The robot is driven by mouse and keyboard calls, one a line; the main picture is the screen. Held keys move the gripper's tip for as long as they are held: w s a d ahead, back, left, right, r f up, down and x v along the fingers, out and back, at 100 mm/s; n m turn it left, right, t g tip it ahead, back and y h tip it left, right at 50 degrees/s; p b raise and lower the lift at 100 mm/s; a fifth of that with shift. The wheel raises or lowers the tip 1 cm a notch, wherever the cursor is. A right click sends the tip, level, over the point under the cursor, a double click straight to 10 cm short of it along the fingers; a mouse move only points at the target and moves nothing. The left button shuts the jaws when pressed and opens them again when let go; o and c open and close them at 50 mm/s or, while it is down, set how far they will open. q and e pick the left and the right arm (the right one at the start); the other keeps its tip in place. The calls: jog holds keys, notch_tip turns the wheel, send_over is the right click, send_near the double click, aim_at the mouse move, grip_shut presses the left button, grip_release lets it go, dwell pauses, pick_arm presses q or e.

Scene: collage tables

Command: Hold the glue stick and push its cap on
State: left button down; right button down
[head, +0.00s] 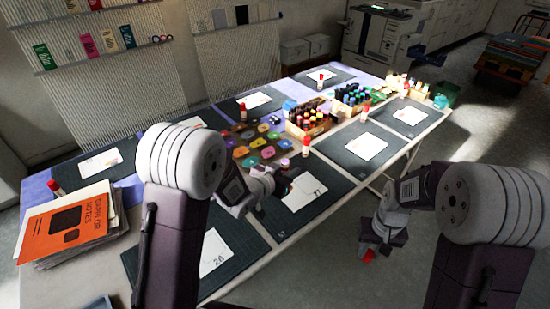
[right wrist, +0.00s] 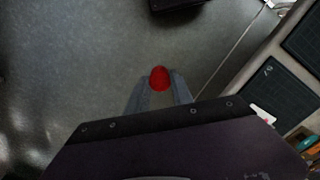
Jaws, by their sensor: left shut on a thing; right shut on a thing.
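My right gripper (head: 372,252) is shut on a small red cap (head: 368,257), off the table's near side, above the floor. In the right wrist view the round red cap (right wrist: 160,78) sits between the two fingertips (right wrist: 160,86). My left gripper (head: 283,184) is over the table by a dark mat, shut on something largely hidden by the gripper. A small pinkish-purple tip (head: 284,163) shows just above it, seemingly the uncapped end of the glue stick. The stick's body is hidden. Cap and stick are well apart.
Other red-capped glue sticks stand on the table, one (head: 305,146) close behind my left gripper. Floor under my right gripper is clear.

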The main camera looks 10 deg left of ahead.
pick_arm(q)
jog(key=shift+s+d+f+m+g+h, duration=0.25)
jog(key=shift+d+f+h, duration=0.2)
jog(key=shift+d, duration=0.3)
jog(key=shift+s+d+f+m+g+h, duration=0.15)
jog(key=shift+s+d+f+m+h, duration=0.2)
jog(key=shift+d, duration=0.4)
jog(key=shift+w, duration=0.1)
